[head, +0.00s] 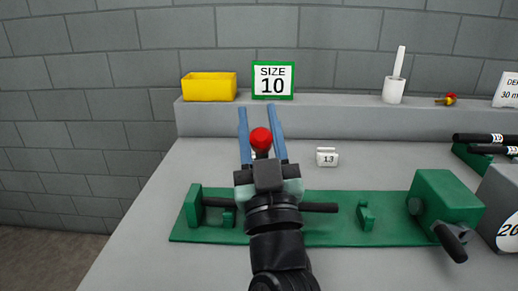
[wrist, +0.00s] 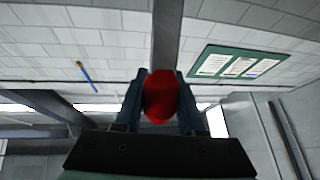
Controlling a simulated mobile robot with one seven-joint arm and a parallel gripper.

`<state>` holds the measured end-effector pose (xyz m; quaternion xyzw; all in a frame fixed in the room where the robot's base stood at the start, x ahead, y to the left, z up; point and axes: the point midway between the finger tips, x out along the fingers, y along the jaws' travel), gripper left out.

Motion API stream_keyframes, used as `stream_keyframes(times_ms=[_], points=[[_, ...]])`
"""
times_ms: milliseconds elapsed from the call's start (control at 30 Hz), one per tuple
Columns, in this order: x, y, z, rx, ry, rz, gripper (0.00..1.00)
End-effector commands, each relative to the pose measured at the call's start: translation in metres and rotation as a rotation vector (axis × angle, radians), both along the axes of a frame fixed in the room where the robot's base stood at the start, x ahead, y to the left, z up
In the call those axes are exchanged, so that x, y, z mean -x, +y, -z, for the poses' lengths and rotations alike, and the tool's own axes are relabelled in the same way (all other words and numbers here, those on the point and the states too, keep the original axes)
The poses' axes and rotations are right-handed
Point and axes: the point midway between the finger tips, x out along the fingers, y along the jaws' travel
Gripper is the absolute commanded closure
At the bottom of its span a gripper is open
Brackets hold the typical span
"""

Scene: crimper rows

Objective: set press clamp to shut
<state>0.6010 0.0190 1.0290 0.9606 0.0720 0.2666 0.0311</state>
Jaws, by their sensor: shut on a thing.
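A red ball knob (head: 260,138) stands above the middle of the green press base (head: 335,231); I take it to be the clamp's handle. My gripper (head: 258,108) is shut on the knob, with a blue finger on each side. In the wrist view the red knob (wrist: 160,97) sits between the fingers. My wrist hides the lever below the knob and the middle of the base, so the clamp's position cannot be told. A dark rod (head: 321,207) lies along the base, between a green end post (head: 194,206) and a larger green block (head: 444,201) on the right.
A small block marked 13 (head: 327,157) lies behind the base. The back ledge holds a yellow bin (head: 209,86), a SIZE 10 sign (head: 273,80) and a white holder (head: 394,90). A grey block (head: 501,205) and black-handled tools (head: 485,139) crowd the right. The bench is clear at left.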

Motion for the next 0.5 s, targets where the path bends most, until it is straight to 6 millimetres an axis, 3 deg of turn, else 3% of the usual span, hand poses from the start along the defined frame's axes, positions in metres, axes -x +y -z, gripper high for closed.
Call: stream_keyframes(times_ms=[33, 500], points=[[0.003, 0.000, 0.012, -0.001, -0.019, -0.001, 1.00], [0.018, 0.000, 0.018, -0.002, -0.123, -0.003, 1.00]])
